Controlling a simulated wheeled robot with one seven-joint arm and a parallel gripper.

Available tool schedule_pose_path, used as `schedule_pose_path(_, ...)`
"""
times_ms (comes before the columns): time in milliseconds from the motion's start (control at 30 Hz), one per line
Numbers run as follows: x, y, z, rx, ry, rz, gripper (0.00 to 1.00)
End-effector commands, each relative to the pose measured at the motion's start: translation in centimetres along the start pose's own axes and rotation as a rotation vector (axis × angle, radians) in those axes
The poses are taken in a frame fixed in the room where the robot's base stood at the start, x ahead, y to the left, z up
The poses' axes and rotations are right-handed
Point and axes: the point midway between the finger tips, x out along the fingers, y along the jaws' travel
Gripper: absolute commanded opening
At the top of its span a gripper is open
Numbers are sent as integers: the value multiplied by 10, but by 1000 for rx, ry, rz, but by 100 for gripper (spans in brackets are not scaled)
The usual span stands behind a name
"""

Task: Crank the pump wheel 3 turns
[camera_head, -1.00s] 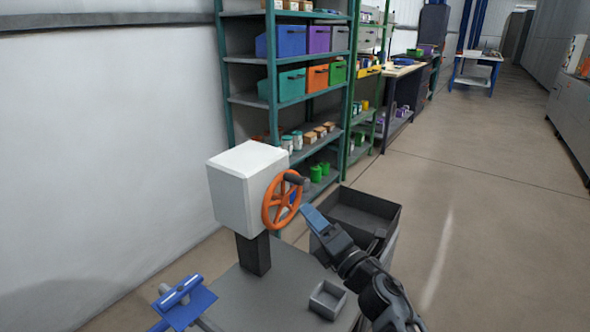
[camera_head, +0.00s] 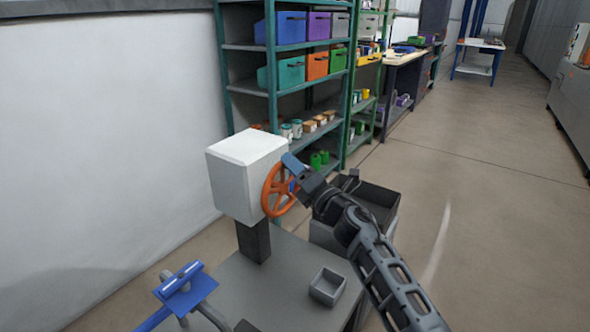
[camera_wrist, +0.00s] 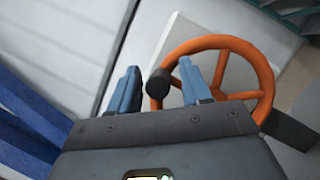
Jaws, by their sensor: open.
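The orange pump wheel (camera_head: 277,191) is mounted on the right face of a white box (camera_head: 243,178) on a dark post. In the wrist view the wheel (camera_wrist: 262,75) shows its rim and spokes, with a dark crank handle (camera_wrist: 158,84) at its left side. My gripper (camera_wrist: 160,88) is open, with one blue finger on each side of the handle. I cannot tell whether either finger touches it. In the head view my gripper (camera_head: 293,166) is at the upper right of the wheel and hides the handle.
The post stands on a grey table with a small open grey tray (camera_head: 327,287). A blue fixture (camera_head: 186,290) is at the front left. A dark bin (camera_head: 375,205) stands behind the table. Shelves (camera_head: 300,92) with coloured bins rise at the back. Floor at right is clear.

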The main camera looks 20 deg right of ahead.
Motion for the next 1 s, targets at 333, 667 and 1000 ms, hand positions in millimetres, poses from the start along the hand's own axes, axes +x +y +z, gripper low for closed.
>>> schedule_pose_path(333, 0, 0, 0, 1, 0, 0, 34)
schedule_pose_path(667, 0, 0, 0, 1, 0, 0, 3)
schedule_pose_path(1000, 0, 0, 0, 2, 0, 1, 0)
